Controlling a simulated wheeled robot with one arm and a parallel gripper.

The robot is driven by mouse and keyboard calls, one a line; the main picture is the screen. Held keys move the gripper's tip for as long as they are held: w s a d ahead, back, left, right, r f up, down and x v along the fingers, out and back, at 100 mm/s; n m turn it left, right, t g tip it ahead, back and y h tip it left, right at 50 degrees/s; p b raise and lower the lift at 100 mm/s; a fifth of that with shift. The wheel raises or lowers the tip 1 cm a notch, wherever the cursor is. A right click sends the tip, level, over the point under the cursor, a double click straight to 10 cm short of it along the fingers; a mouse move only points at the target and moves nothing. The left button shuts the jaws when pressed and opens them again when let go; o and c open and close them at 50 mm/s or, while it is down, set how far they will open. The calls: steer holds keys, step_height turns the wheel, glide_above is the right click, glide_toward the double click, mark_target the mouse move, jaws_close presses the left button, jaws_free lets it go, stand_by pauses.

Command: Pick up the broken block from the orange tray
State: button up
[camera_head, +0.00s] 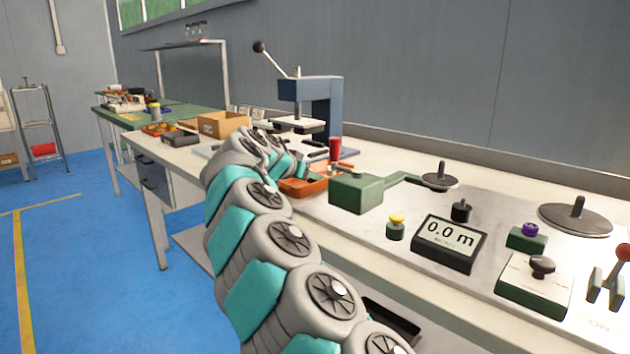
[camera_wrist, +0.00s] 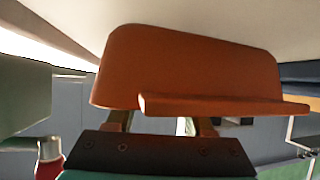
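The orange tray (camera_head: 302,187) stands on the bench beside the green box, at the end of my arm in the head view. In the wrist view the orange tray (camera_wrist: 195,65) fills the upper middle, very close to the camera. Two fingers of my gripper (camera_wrist: 162,122) show below its lower edge, set apart from each other, and their tips are hidden behind the orange. In the head view my arm covers the near part of the tray and my gripper's fingers cannot be made out. I cannot pick out the broken block in either view.
A green box (camera_head: 356,192) stands just right of the tray. A red cylinder (camera_head: 335,148) and a blue press (camera_head: 318,100) stand behind it. A cardboard box (camera_head: 222,124) is further left. A display (camera_head: 449,242) and controls occupy the right of the bench.

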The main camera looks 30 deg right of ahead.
jaws_close()
stand_by(0.4)
